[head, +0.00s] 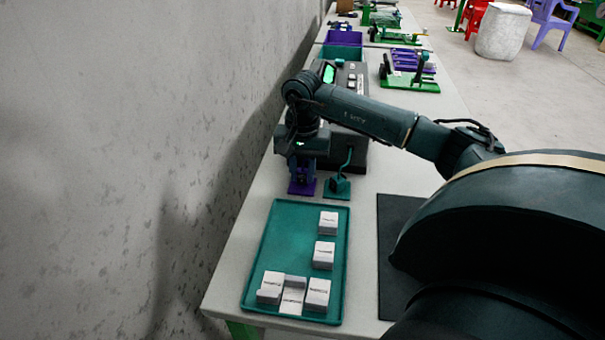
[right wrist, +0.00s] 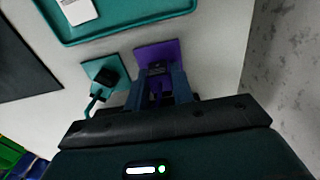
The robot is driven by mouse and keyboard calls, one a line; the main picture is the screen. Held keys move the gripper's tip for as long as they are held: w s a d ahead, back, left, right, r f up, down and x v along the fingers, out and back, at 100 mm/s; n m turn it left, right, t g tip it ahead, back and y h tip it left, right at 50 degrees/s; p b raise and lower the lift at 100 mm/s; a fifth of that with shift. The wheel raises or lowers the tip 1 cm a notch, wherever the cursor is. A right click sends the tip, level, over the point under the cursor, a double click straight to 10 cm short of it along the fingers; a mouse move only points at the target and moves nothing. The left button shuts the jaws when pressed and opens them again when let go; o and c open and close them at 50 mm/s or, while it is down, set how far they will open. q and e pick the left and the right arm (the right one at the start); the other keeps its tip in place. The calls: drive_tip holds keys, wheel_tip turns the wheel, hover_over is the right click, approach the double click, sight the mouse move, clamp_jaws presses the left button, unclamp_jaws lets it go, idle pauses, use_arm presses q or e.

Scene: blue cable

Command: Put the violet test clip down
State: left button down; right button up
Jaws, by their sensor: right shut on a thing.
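My right gripper (head: 303,178) points down over a violet square pad (head: 292,188) on the table. In the right wrist view its two fingers (right wrist: 158,84) reach to the violet pad (right wrist: 172,47). They are shut on the violet test clip (right wrist: 157,70), which shows as a small dark and violet piece between them. The fingers mostly hide the clip, and I cannot tell whether it touches the pad. Beside it is a teal square pad (head: 331,194) with a dark clip (head: 341,184) and a teal cable. My left gripper is not in view.
A teal tray (head: 290,225) with several white labelled boxes lies nearer on the table. A dark instrument box (head: 352,148) with a green screen stands behind my gripper. A dark mat (head: 392,240) is at the right. The grey wall runs close along the left.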

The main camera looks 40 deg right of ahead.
sight(302, 171)
drive_tip(key=shift+f, duration=0.45)
drive_tip(key=shift+f, duration=0.2)
drive_tip(key=o, duration=0.9)
drive_tip(key=shift+o, duration=0.2)
wheel_tip(302, 171, up, 12)
drive_tip(key=shift+r+p, duration=0.25)
drive_tip(key=shift+p, duration=0.15)
